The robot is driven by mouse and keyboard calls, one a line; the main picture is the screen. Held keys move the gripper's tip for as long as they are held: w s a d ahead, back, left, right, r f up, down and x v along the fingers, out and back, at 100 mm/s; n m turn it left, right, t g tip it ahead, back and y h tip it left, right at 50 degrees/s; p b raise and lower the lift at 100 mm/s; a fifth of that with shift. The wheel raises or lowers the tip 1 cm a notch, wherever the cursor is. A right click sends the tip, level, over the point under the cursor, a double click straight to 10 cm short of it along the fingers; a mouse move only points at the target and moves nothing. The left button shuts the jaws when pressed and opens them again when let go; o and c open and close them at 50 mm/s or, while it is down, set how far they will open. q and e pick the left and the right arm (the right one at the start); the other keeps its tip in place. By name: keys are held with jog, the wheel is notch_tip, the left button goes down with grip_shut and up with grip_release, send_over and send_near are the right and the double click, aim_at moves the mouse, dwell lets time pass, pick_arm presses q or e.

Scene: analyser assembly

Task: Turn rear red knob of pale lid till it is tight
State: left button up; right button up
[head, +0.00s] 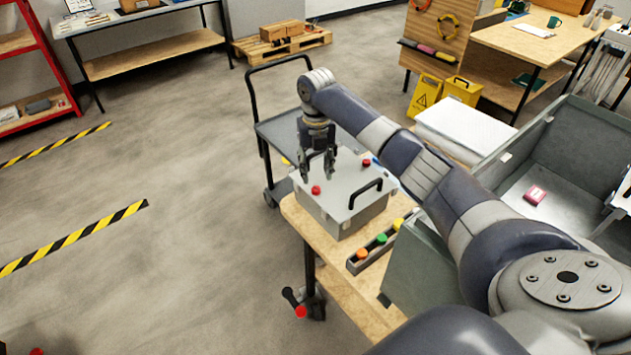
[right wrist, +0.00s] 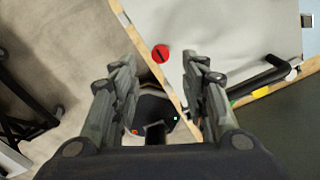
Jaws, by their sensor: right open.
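The pale lid (head: 337,180) tops a grey box on the wooden bench, with a black handle (head: 366,192) on it. One red knob (head: 316,190) sits near its left edge; another red knob (head: 366,163) sits near the far edge. My right gripper (head: 318,176) points down over the lid's left part, open and empty, its fingers apart. In the right wrist view, a red knob (right wrist: 160,53) with a dark slot shows just beyond and between the open fingertips (right wrist: 159,72), on the pale lid (right wrist: 225,40). My left gripper is out of view.
A strip with orange, green and yellow buttons (head: 381,240) lies in front of the box. A large grey bin (head: 570,140) stands to the right. A cart (head: 275,128) stands behind the bench. Open floor (head: 180,150) lies left.

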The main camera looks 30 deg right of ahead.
aim_at(316, 188)
jog(key=f, duration=0.2)
jog(key=f+p, duration=0.1)
jog(key=f, duration=0.2)
jog(key=shift+w+d, duration=0.1)
jog(key=shift+w, duration=0.1)
jog(key=shift+f, duration=0.75)
jog(key=shift+c, duration=0.5)
grip_shut()
